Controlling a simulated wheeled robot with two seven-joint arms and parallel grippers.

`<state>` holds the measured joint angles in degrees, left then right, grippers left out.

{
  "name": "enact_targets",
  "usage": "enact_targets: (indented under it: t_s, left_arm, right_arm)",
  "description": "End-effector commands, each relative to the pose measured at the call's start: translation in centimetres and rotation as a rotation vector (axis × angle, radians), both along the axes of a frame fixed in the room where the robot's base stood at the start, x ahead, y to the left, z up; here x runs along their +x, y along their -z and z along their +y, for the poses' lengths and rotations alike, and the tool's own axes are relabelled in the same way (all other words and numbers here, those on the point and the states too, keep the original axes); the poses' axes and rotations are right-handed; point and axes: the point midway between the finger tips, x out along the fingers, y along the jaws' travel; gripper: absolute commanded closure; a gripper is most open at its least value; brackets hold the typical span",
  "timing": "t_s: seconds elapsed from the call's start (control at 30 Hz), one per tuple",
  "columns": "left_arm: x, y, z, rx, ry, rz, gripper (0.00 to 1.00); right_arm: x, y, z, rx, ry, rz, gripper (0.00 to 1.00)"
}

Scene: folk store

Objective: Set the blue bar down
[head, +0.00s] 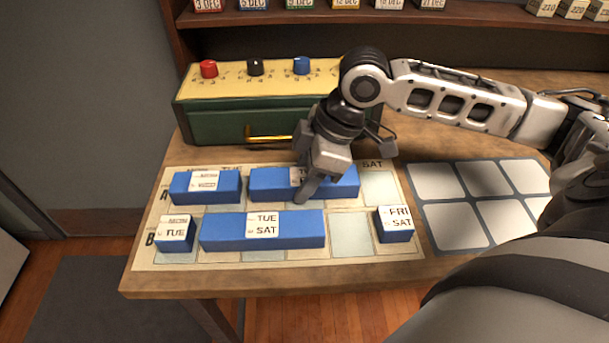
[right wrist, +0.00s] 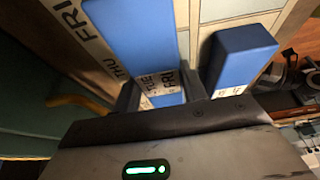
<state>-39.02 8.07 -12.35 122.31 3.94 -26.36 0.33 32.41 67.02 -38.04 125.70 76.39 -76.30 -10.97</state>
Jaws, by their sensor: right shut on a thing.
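My right gripper (head: 312,180) is shut across the middle of a blue bar (head: 268,184) in row A of the calendar board (head: 350,236). The bar lies lengthwise along the row, at or just above the board; I cannot tell whether it touches. Its paper label is partly hidden by the fingers. In the right wrist view the same blue bar (right wrist: 138,35) sits between the fingers (right wrist: 158,88), with the board's THU and FRI headings beside it. My left gripper is not in view.
Row A also has a shorter blue block (head: 205,190). Behind stands a green box (head: 215,126) with knobs. A pale grid mat (head: 480,200) lies to the right, empty.

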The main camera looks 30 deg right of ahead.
Motion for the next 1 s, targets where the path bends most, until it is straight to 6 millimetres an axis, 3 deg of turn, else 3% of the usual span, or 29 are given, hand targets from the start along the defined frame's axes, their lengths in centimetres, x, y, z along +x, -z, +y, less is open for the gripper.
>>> enact_targets:
  t_s: [0.03, 0.07, 0.13, 0.43, 0.57, 1.0]
  left_arm:
    - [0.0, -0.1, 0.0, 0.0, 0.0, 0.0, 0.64]
    - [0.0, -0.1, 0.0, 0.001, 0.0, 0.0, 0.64]
    - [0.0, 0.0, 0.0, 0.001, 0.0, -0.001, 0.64]
    - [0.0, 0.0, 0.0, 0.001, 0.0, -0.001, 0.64]
    - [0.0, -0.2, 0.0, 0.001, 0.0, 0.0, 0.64]
    - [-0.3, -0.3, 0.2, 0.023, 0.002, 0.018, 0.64]
  right_arm:
    - [0.0, 0.2, 0.0, 0.0, 0.0, 0.001, 0.84]
    - [0.0, 0.2, 0.0, 0.0, 0.0, 0.001, 0.55]
    - [0.0, 0.2, 0.0, 0.0, 0.0, 0.001, 0.36]
    - [0.0, 0.1, 0.0, 0.0, 0.0, 0.0, 0.36]
    - [-0.1, -1.0, -0.3, -0.001, 0.001, -0.002, 0.36]
    - [-1.9, -9.1, -3.2, -0.003, 0.002, -0.002, 0.36]
